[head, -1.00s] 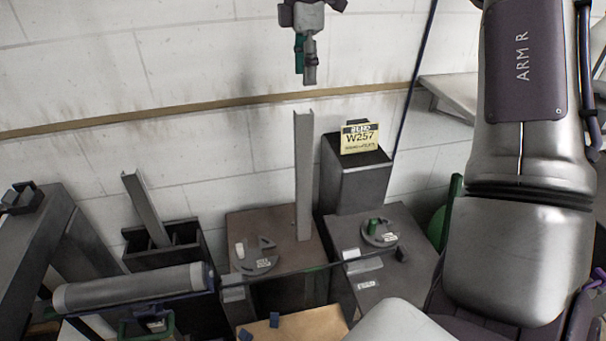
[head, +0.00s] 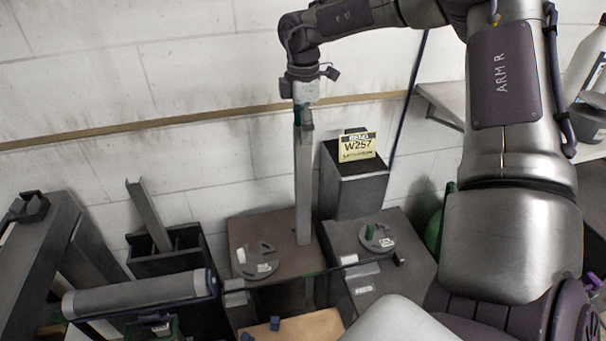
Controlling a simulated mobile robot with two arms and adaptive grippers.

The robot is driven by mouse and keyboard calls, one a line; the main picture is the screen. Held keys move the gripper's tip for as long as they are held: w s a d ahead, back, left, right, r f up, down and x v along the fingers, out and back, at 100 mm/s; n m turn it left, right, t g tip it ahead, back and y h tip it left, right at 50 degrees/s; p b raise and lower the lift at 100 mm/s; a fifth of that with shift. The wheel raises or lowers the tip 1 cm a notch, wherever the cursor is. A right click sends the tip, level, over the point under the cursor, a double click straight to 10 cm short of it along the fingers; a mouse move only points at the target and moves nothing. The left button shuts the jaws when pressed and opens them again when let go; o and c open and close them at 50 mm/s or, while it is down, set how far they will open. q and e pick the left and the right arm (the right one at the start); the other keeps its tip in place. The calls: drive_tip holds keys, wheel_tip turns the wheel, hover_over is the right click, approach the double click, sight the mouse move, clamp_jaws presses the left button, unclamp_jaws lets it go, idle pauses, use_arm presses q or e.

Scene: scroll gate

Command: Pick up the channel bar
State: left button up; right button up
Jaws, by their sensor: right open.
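A grey channel bar (head: 303,190) stands upright on a brown-topped box in the middle of the view. My right gripper (head: 303,117) points down at the top end of this bar, and its open fingers overlap the bar's top in the picture. Whether the fingers touch the bar cannot be told. A second, similar channel bar (head: 148,215) leans to the left in a black divided bin (head: 165,262). My left gripper is not in view.
A dark box (head: 355,188) with a yellow W257 card (head: 357,146) stands right of the upright bar. Round grey discs (head: 254,262) lie on the box tops. A grey roller (head: 140,293) lies at the front left. The white wall is close behind.

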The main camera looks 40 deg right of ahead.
clamp_jaws()
drive_tip(key=shift+r, duration=0.1)
idle(0.4)
